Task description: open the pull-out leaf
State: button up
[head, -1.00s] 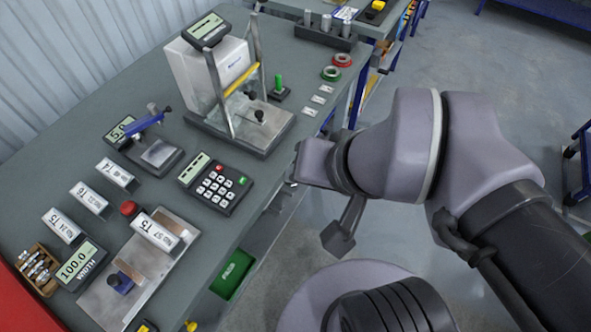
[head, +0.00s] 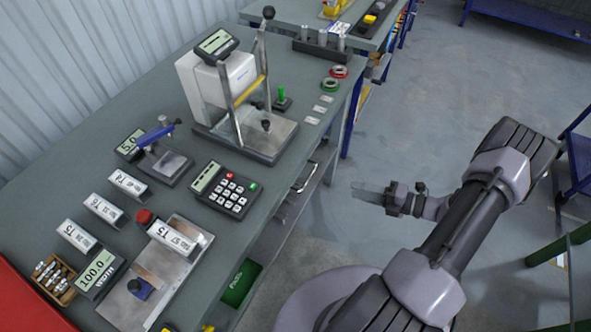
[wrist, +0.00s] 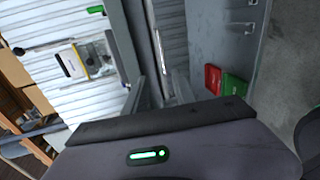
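The grey bench (head: 75,150) runs diagonally across the left of the head view. A pale bar handle (head: 305,177) shows on its front side, just below the worktop edge. I take this to be the pull-out leaf's handle; the leaf itself is mostly hidden under the top, and no leaf clearly stands out from the bench. My gripper (head: 358,191) is over the open floor, to the right of the handle and apart from it. In the wrist view, my gripper (wrist: 158,88) shows two fingers with a gap and nothing held between them.
On the bench stand a scale with a metal frame (head: 265,140), a keypad (head: 228,192) and several small labelled boxes. A green bin (head: 241,283) sits below the front edge. A blue rack (head: 578,165) stands at far right. The floor between is clear.

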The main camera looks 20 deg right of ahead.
aim_at(308, 178)
jog(key=shift+m, duration=0.4)
jog(key=b+x, duration=0.2)
jog(key=x, duration=0.6)
jog(key=b+x, duration=0.2)
jog(key=x, duration=0.7)
jog(key=shift+w+f, duration=0.2)
jog(key=shift+f, duration=0.05)
grip_shut()
